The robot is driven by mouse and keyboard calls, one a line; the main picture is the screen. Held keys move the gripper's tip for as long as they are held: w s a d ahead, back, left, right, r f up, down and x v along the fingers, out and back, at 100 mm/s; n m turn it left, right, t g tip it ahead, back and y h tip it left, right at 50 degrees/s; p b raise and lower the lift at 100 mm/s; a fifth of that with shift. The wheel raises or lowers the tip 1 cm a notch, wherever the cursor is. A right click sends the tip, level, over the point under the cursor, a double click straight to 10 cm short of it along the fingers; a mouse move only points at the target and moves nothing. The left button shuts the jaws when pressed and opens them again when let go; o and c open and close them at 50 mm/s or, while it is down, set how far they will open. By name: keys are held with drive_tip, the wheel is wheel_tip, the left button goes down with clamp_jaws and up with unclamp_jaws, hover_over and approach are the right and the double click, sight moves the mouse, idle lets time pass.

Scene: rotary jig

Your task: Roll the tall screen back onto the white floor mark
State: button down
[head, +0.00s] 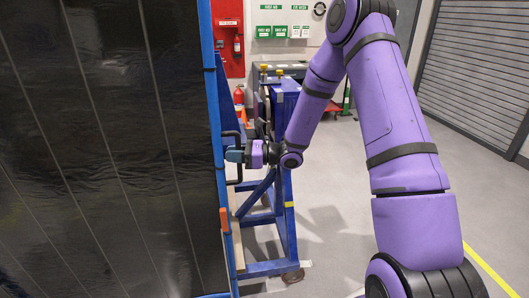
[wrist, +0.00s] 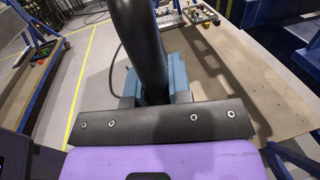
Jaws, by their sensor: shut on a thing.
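The tall screen (head: 95,150) fills the left of the head view, with dark panels and a blue edge post (head: 211,110). A black bar handle (head: 236,178) stands off that post. My gripper (head: 238,156) reaches in from the right, its teal fingers shut on the handle. In the wrist view the dark handle (wrist: 140,40) rises between the teal fingers of my gripper (wrist: 155,85). A pale strip (head: 305,265) shows on the floor near the caster (head: 293,276); I cannot tell whether it is the white mark. The screen's base is mostly hidden.
A blue frame (head: 285,190) on casters stands just behind the screen's edge. A red fire extinguisher (head: 239,95) and first-aid signs are at the back. Grey floor (head: 335,205) is open to the right, with a yellow line (head: 485,265) and a roller shutter (head: 470,65).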

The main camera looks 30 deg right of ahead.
sight(129, 163)
drive_tip(key=s+a+x, duration=0.1)
drive_tip(key=x, duration=0.9)
drive_tip(key=s+x, duration=0.2)
drive_tip(key=x, duration=0.8)
drive_tip(key=s+a+x, duration=0.1)
drive_tip(key=s+x, duration=0.1)
drive_tip(key=x, duration=0.8)
drive_tip(key=shift+s+a, duration=0.2)
drive_tip(key=shift+a, duration=0.2)
drive_tip(key=c, duration=1.1)
unclamp_jaws()
drive_tip(key=shift+o, duration=0.2)
drive_tip(key=shift+s+d, duration=0.15)
drive_tip(key=shift+d, duration=0.4)
drive_tip(key=v, duration=0.9)
drive_tip(key=shift+s+d, duration=0.25)
drive_tip(key=shift+d, duration=0.05)
